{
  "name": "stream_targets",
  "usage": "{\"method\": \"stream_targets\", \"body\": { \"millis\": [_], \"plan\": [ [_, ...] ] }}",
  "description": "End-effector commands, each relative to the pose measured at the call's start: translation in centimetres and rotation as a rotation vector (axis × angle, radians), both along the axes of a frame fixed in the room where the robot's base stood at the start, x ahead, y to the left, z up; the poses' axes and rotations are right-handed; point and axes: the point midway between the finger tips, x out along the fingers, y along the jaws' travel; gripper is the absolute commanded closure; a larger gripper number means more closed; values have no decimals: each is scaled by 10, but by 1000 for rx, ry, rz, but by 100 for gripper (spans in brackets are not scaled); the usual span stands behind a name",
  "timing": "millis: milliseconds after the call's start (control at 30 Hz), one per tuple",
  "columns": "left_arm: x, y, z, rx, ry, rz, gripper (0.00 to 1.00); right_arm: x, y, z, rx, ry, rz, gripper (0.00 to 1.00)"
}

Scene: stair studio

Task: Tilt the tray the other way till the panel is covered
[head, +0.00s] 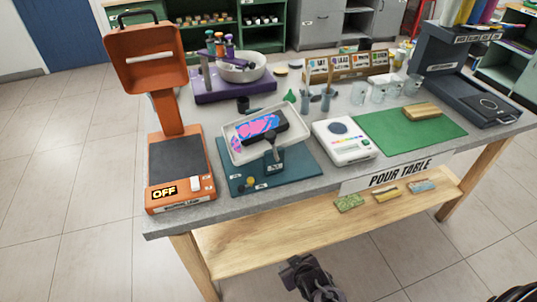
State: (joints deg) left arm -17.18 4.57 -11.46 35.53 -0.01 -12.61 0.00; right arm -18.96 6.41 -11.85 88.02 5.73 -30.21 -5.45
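The white tray (288,108) sits on a teal stand (295,177) at the front of the table and looks tilted. In it lies a dark panel (283,118), partly coated with pink and blue paint (258,129). Dark bare surface shows along its edges, mostly at the right end. A pink and blue puddle (237,146) lies on the tray floor left of the panel. My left gripper (299,266) is below the table's front edge, away from the tray. My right gripper (523,292) barely shows at the bottom right corner.
An orange lamp (168,125) marked OFF stands left of the tray. A white scale (345,143) and green mat (408,130) are to its right. Behind are a bowl (241,70) on a purple base and several cups (380,90). A wooden shelf (300,226) juts out below the tabletop.

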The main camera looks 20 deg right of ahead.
Motion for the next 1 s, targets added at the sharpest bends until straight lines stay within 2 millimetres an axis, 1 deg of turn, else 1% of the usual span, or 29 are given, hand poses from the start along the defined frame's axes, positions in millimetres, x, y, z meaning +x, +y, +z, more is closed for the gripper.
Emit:
{"method": "stream_targets", "body": {
  "millis": [33, 67, 100, 133, 167, 200, 267, 300, 333, 367, 400, 500, 533, 600, 700, 767, 833, 1000],
  "plan": [
    [0, 0, -11, 0, 0, 0, 100, 22, 4, 31, 7, -69, 2, 54],
    [0, 0, -14, 0, 0, 0, 100, 32, 6, 53, 10, -105, 2, 54],
    [0, 0, -18, 0, 0, 0, 100, 44, 8, 82, 16, -153, 2, 54],
    [0, 0, -21, 0, 0, 0, 100, 51, 10, 104, 20, -188, 3, 54],
    [0, 0, -24, 0, 0, 0, 100, 57, 11, 125, 24, -222, 2, 54],
    [0, 0, -27, 0, 0, 0, 100, 62, 12, 152, 31, -264, 2, 54],
    [0, 0, -31, 0, 0, 0, 100, 66, 14, 188, 40, -318, 2, 54],
    [0, 0, -33, 0, 0, 0, 100, 70, 14, 212, 45, -365, 3, 54],
    [0, 0, -35, 0, 0, 0, 100, 80, 15, 238, 43, -446, 5, 54],
    [0, 0, -36, 0, 0, 0, 100, 85, 15, 260, 43, -515, 7, 54],
    [0, 0, -38, 0, 0, 0, 100, 91, 15, 288, 41, -596, 6, 54],
    [0, 0, -42, 0, 0, 0, 100, 94, 15, 344, 38, -759, 3, 54],
    [0, 0, -42, 0, 0, 0, 100, 94, 14, 357, 38, -796, 2, 54],
    [0, 0, -41, 0, 0, 0, 100, 97, 13, 372, 29, -859, -3, 54],
    [0, 0, -40, 0, 0, 0, 100, 102, 13, 384, 23, -901, -6, 54],
    [0, 0, -39, 0, 0, 0, 100, 107, 13, 385, 23, -905, -6, 54],
    [0, 0, -37, 0, 0, 0, 100, 117, 13, 386, 23, -905, -6, 54],
    [0, 0, -32, 0, 0, 0, 100, 146, 14, 386, 23, -903, -5, 54]
  ]
}}
